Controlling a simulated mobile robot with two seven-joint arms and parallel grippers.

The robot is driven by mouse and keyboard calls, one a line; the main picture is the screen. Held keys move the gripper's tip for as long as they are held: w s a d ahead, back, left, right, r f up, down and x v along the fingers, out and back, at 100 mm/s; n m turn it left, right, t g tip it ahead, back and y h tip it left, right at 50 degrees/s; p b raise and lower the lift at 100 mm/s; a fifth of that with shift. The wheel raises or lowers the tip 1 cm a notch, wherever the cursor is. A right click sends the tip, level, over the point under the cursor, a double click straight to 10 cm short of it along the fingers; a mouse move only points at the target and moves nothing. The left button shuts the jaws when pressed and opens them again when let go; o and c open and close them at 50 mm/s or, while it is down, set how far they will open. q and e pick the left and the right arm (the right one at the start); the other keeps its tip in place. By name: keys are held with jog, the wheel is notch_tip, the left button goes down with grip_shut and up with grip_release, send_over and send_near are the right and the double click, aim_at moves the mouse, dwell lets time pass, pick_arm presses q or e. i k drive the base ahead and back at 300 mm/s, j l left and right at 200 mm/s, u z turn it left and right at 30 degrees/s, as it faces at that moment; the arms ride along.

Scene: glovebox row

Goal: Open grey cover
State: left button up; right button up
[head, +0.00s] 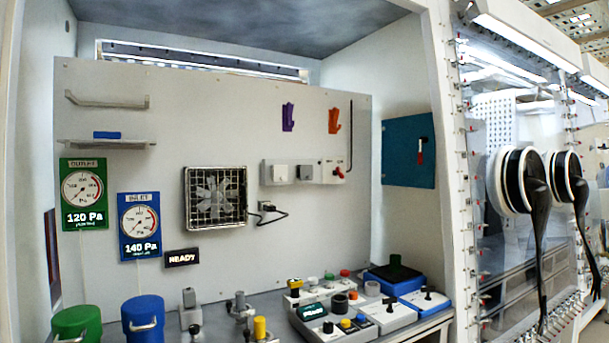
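A pale grey socket strip (326,174) is mounted on the back panel, right of centre. It carries two small square covers side by side, a grey cover (283,174) on the left and a paler cover (305,172) on the right. Both look shut and flat against the strip. A black plug (267,207) and cable hang just below the strip. Neither of my grippers is in view.
A caged fan (215,198) sits left of the strip. A red-handled lever (340,173) is at its right end. A teal panel (408,150) is on the right wall. Green (77,322) and blue (143,318) canisters and several control boxes crowd the bench below.

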aim_at(306, 170)
jog(key=u, duration=0.85)
jog(key=i+l+u, duration=0.1)
jog(key=l+u, duration=0.2)
jog(key=i+l+u, duration=0.1)
jog(key=u, duration=0.2)
jog(key=i+l, duration=0.1)
jog(key=l, duration=0.4)
jog(key=i+l, duration=0.1)
jog(key=l, duration=0.35)
